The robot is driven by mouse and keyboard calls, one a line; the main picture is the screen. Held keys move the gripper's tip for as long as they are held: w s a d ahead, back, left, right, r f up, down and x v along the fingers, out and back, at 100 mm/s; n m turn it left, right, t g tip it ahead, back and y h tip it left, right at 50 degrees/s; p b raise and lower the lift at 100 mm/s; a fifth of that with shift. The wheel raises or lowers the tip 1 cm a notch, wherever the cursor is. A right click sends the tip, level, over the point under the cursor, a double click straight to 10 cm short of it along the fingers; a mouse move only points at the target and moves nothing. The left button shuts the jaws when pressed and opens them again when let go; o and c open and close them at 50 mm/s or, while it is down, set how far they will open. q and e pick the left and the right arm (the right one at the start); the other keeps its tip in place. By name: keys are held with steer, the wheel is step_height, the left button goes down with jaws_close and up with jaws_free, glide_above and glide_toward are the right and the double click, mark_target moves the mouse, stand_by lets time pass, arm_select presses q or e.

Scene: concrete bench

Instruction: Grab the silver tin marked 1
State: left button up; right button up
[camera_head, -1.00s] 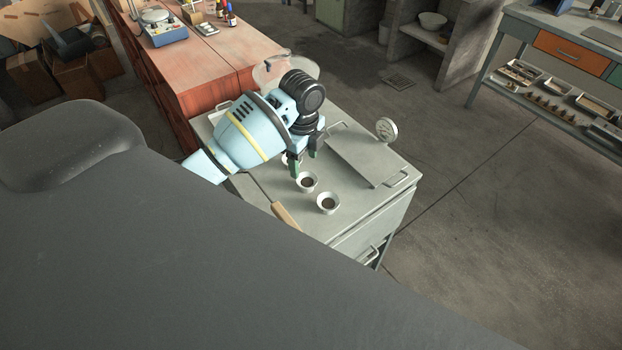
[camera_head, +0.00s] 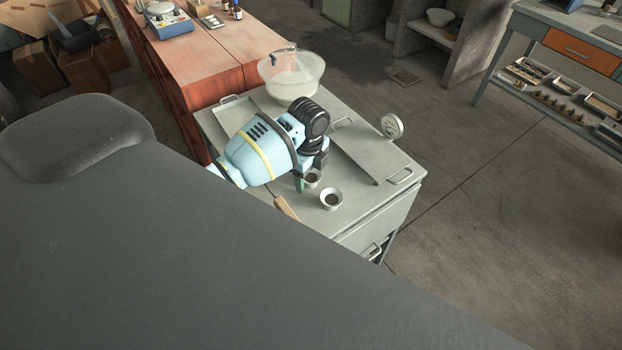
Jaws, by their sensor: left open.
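Two small silver tins with dark contents stand on the grey metal cart (camera_head: 350,232). The nearer tin (camera_head: 331,201) is in clear view. The other tin (camera_head: 313,182) is partly hidden by my left gripper (camera_head: 310,175). No mark can be read on either tin. My left gripper is open and points down at the partly hidden tin, with one green fingertip at that tin's left side. I cannot tell whether it touches the tin. My right gripper is not in view.
A flat tray (camera_head: 372,150) and a round dial (camera_head: 391,126) are on the cart's right. A glass bowl (camera_head: 291,75) stands at its back. A wooden handle (camera_head: 287,207) lies near its front edge. A red-brown cabinet (camera_head: 215,65) adjoins behind.

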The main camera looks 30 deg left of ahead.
mark_target(309, 177)
arm_select(q)
steer(key=shift+c, duration=0.4)
steer(key=c, duration=0.7)
steer(key=shift+r, duration=0.15)
step_height(309, 177, up, 10)
